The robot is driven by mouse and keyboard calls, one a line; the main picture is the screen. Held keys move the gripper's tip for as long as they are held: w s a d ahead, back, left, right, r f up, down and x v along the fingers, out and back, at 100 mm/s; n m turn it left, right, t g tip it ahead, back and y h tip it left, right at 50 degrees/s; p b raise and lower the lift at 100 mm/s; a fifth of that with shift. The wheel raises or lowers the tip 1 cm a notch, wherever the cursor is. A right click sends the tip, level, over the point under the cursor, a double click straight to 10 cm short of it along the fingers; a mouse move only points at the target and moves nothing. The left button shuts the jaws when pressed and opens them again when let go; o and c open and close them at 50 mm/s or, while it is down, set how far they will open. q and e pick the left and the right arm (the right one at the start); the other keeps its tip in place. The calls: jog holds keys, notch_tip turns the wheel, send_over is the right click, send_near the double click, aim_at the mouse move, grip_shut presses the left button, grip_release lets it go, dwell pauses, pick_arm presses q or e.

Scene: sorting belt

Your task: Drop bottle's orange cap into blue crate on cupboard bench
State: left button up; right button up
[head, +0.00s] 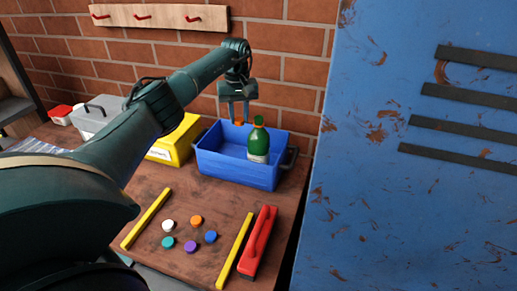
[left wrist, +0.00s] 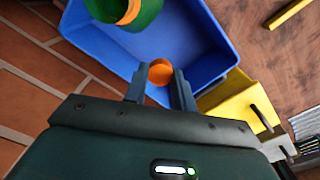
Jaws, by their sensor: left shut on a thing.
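My left gripper (head: 238,112) is shut on a small round orange cap (head: 238,122) and holds it over the back part of the blue crate (head: 235,176). In the left wrist view the cap (left wrist: 160,72) sits between the fingertips, with the crate floor (left wrist: 185,30) beyond it. A green bottle (head: 258,138) with a pale label stands upright in the right part of the crate. Part of the bottle (left wrist: 143,16) shows at the top of the left wrist view, with an orange band. My right gripper is not in view.
A yellow bin (head: 176,145) stands left of the crate, and a grey box (head: 92,120) farther left. In front lie several coloured caps, one orange (head: 196,220), between two yellow strips (head: 146,218). A red-handled tool (head: 259,240) lies at the right. A blue cupboard (head: 420,200) rises at right.

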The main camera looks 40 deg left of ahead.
pick_arm(q)
jog(key=shift+w+a+r, duration=0.1)
jog(key=shift+w+a, duration=0.1)
jog(key=shift+w, duration=0.2)
jog(key=shift+f+b, duration=0.2)
jog(key=shift+b, duration=0.15)
notch_tip(320, 180, down, 5)
jog(key=b, duration=0.4)
jog(key=shift+s+r, duration=0.1)
jog(key=shift+r, duration=0.1)
jog(key=shift+f, duration=0.35)
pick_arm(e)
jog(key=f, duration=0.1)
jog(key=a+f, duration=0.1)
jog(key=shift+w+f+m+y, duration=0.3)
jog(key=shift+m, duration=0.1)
pick_arm(q)
jog(key=o, duration=1)
jog(key=shift+b, duration=0.3)
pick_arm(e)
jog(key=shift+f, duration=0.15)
pick_arm(q)
jog(key=shift+r, duration=0.1)
